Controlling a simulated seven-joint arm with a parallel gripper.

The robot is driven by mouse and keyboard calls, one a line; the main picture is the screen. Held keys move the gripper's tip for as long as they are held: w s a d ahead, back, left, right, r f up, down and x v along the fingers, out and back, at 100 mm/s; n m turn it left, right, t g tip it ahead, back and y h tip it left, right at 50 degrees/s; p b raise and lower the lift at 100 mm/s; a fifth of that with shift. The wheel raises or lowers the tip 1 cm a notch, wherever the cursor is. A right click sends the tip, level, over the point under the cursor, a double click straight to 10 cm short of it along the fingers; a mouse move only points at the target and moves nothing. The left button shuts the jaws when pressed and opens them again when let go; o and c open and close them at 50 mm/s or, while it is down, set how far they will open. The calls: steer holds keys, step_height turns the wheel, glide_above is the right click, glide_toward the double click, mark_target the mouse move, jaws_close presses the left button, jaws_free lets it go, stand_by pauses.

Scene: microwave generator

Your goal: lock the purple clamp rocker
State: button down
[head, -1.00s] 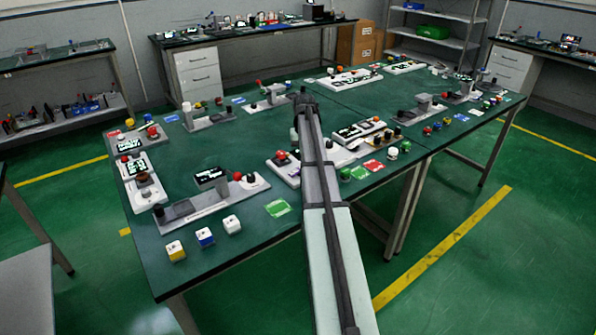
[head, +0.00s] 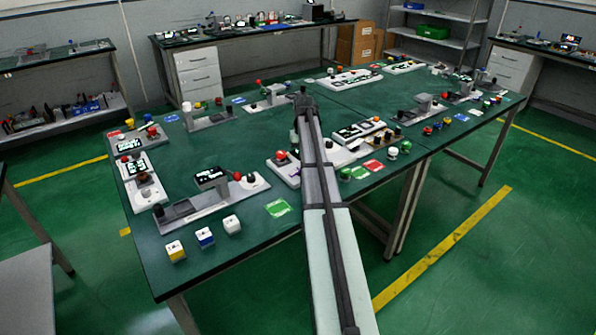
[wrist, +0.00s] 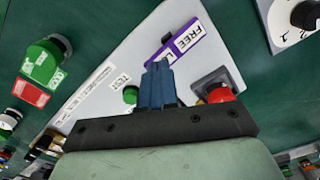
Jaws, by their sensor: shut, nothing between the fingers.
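A purple-framed label (wrist: 190,38) reading FREE, with a second word starting with L, lies on a white panel (wrist: 110,75) in the wrist view. My gripper (wrist: 158,66) is shut and empty, its blue fingers over the panel beside the label's lower left end. The fingers cover part of the label. I cannot make out the rocker itself; it may be hidden behind the fingers. A red button (wrist: 220,94) on a dark base is right of the fingers, and a green button (wrist: 131,94) is left of them. In the head view my arm partly covers this panel (head: 285,171).
A large green button (wrist: 42,60) stands left of the panel, and a black knob (wrist: 305,14) on a white plate at upper right. The green table (head: 235,150) carries several other devices. Its surface left of my arm has bare room.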

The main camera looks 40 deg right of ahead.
steer(key=shift+f, duration=0.8)
stand_by(0.6)
steer(key=shift+r, duration=3.5)
